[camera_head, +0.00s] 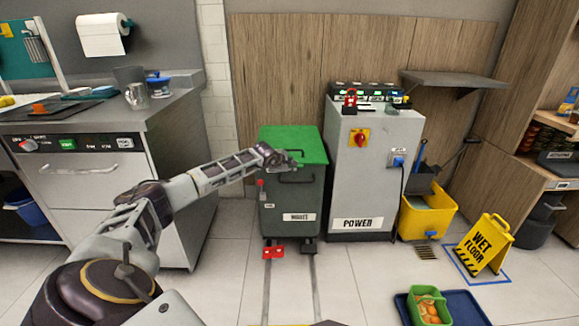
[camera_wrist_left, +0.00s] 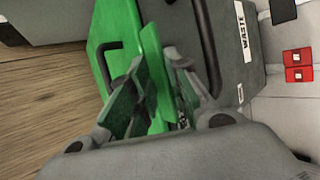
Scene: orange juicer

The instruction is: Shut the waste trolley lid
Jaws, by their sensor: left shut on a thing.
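The dark grey waste trolley (camera_head: 290,200), labelled WASTE, stands against the wood panel wall. Its green lid (camera_head: 290,135) lies over the top of the body in the head view; whether it sits fully flush I cannot tell. My left gripper (camera_head: 283,159) is at the lid's front left edge. In the left wrist view the gripper (camera_wrist_left: 160,88) has its two fingers on either side of a green edge of the lid (camera_wrist_left: 152,55), shut on it. The trolley body (camera_wrist_left: 235,60) shows beyond with its label. My right gripper is not in view.
A grey POWER cabinet (camera_head: 372,180) stands close on the trolley's right. A steel counter unit (camera_head: 110,180) is on the left. A yellow bucket (camera_head: 428,212) and wet-floor sign (camera_head: 484,245) stand right.

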